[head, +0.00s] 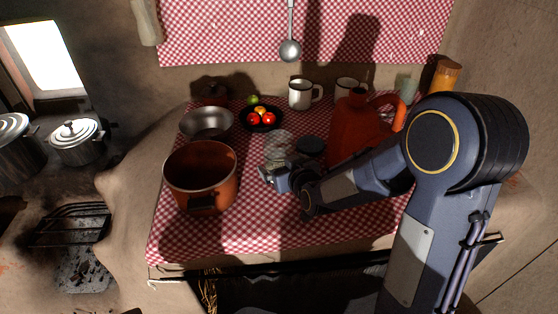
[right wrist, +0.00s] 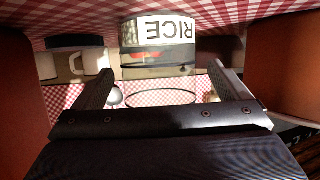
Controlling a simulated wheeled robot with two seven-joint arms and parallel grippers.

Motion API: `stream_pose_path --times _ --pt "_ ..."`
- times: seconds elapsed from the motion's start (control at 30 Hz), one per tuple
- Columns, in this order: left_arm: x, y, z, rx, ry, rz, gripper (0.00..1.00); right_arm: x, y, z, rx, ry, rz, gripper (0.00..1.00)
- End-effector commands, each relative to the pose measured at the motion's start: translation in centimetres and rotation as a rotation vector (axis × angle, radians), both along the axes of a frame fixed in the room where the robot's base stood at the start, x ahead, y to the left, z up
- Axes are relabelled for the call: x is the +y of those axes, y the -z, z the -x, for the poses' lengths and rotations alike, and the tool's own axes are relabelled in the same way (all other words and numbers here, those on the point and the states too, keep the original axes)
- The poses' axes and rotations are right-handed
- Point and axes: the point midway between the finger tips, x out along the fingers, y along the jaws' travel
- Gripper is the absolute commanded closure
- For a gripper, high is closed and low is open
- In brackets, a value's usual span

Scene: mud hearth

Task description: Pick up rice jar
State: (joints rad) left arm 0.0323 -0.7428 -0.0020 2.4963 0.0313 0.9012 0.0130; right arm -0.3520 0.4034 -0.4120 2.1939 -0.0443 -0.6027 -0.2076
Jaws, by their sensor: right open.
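The rice jar (head: 279,146) is a clear glass jar standing on the checked cloth in the middle of the table. In the right wrist view, which shows it upside down, its white label (right wrist: 158,31) reads RICE. My right gripper (head: 268,172) is low over the cloth just in front of the jar. In the wrist view its two fingers (right wrist: 160,68) are spread wide, with the jar ahead between them and nothing held. In the head view the gripper hides the jar's lower part. My left gripper is out of view.
An orange pot (head: 201,178) stands close left of the gripper. A red jug (head: 352,130) stands to the right, behind my forearm. A dark-lidded jar (head: 310,146) is just right of the rice jar. Behind are a fruit plate (head: 262,127), a metal bowl (head: 206,122) and a white mug (head: 300,95).

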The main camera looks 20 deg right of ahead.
Motion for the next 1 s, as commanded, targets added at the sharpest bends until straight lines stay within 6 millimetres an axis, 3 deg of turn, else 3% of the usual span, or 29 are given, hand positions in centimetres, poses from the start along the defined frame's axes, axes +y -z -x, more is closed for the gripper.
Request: stream_pose_path --times 0.2,0.47,0.9,1.0 --pt "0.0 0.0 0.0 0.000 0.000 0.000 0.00 0.1 1.0 -2.3 0.002 0.000 0.001 0.04" --pt "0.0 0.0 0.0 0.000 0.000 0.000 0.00 0.1 1.0 -2.5 0.001 -0.001 -0.001 0.06" --pt "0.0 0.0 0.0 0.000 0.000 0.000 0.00 0.1 1.0 -2.5 0.002 0.000 -0.001 0.63" --pt "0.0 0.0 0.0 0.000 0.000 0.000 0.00 0.1 0.9 -2.5 -0.002 -0.001 -0.001 0.64"
